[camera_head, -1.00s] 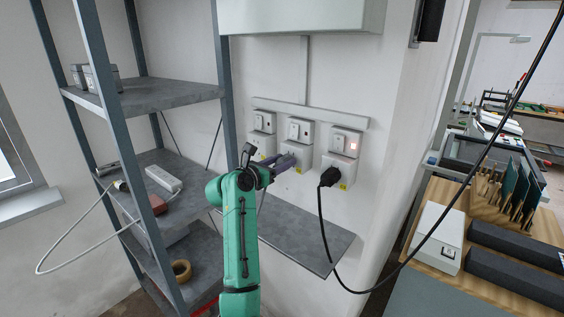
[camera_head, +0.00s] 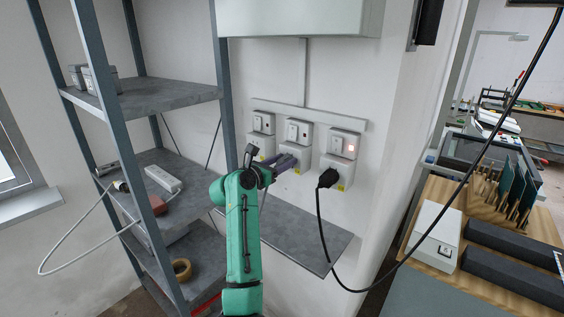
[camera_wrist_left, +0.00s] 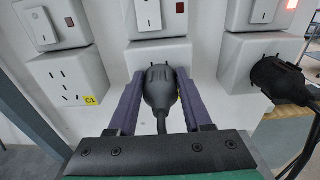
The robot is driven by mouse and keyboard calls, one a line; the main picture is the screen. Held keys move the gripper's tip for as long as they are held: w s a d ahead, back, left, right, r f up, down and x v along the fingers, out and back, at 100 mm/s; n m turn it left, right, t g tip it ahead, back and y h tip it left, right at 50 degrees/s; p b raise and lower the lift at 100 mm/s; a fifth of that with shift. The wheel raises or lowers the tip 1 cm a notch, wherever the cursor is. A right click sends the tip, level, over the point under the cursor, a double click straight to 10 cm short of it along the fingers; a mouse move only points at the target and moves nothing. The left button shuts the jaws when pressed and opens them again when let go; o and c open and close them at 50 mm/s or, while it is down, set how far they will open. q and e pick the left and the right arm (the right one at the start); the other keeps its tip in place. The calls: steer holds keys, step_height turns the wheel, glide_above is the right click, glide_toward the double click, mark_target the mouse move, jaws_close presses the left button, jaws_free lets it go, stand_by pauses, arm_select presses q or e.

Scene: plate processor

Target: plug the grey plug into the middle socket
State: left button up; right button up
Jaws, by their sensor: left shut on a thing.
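Three white sockets with switches sit in a row on the wall. The middle socket (camera_head: 301,156) is partly hidden behind my left gripper (camera_head: 290,163), and it also shows in the left wrist view (camera_wrist_left: 160,52). My left gripper (camera_wrist_left: 160,98) is shut on the dark grey plug (camera_wrist_left: 159,86), with a purple finger on each side. The plug's head is up against or very close to the middle socket's face; I cannot see its pins. Its cord runs back between the fingers. The right gripper is not in view.
A black plug (camera_head: 328,178) sits in the right socket (camera_head: 338,166), whose switch glows red; its cable hangs in a loop. The left socket (camera_wrist_left: 70,84), labelled C1, is empty. A grey shelf board (camera_head: 310,240) lies below, and a metal rack (camera_head: 165,98) stands left.

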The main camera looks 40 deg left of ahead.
arm_select(q)
steer(key=o, duration=1.3)
steer(key=shift+o, duration=0.2)
steer(key=shift+s+f+b, duration=0.1)
steer(key=shift+s+b, duration=0.2)
steer(key=shift+s, duration=0.2)
steer(key=s+b, duration=0.4)
steer(key=s, duration=0.9)
steer(key=shift+s+d+r, duration=0.15)
steer(key=shift+s+r, duration=0.1)
steer(key=shift+r, duration=0.2)
